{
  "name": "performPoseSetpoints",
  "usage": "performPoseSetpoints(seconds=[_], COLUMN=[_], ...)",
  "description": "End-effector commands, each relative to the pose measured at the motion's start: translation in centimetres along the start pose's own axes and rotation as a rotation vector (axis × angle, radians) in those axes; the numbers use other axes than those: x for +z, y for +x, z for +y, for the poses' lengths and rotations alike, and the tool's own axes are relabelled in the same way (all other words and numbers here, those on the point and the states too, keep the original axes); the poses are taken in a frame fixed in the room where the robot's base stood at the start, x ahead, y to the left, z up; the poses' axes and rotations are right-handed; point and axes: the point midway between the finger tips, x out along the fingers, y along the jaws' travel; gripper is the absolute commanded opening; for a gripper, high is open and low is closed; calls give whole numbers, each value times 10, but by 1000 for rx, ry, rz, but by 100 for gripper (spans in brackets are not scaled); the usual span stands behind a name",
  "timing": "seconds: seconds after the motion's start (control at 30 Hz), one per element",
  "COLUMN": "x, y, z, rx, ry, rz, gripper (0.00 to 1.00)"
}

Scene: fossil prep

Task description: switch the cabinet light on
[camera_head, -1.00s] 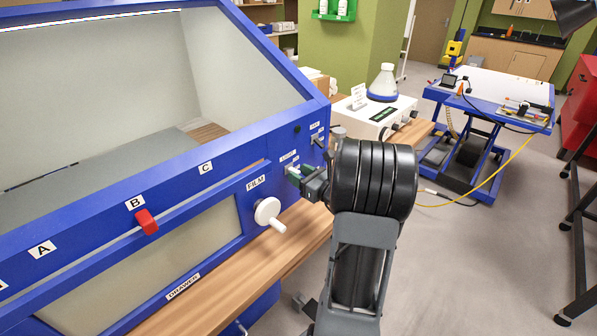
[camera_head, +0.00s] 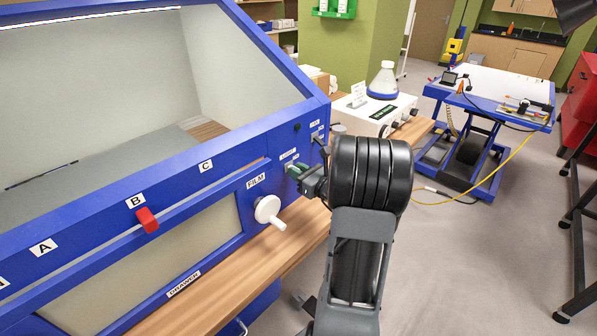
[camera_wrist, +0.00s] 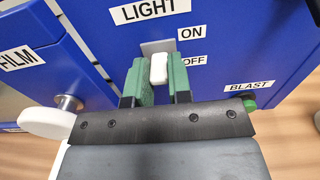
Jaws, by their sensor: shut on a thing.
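The white light switch lever (camera_wrist: 158,68) sits on a grey plate under the LIGHT label (camera_wrist: 148,10) on the blue cabinet (camera_head: 235,150). The ON label (camera_wrist: 191,33) is beside the plate's upper part, and the OFF label (camera_wrist: 194,60) is lower. My gripper (camera_wrist: 160,80) has its green fingers on either side of the lever and is shut on it. In the head view my gripper (camera_head: 297,171) is at the cabinet's right front panel. The light strip (camera_head: 90,17) at the cabinet's top looks bright white.
A white FILM knob (camera_head: 268,210) is left of my gripper. The green BLAST button (camera_wrist: 249,105) is to its right in the wrist view. A red slider (camera_head: 147,220) sits under label B. A white box with a flask (camera_head: 382,84) stands behind.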

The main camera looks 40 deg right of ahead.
Motion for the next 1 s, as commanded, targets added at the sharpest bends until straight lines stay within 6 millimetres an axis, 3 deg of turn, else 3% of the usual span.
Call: performPoseSetpoints(seconds=[0.17, 0.53, 0.97, 1.0], x=[8, 19, 15, 15], y=[0, 3, 3, 3], z=[0, 1, 0, 0], rx=[2, 3, 0, 0], ry=[0, 2, 0, -1], rz=[39, 344, 382, 382], gripper=[0, 0, 0, 23])
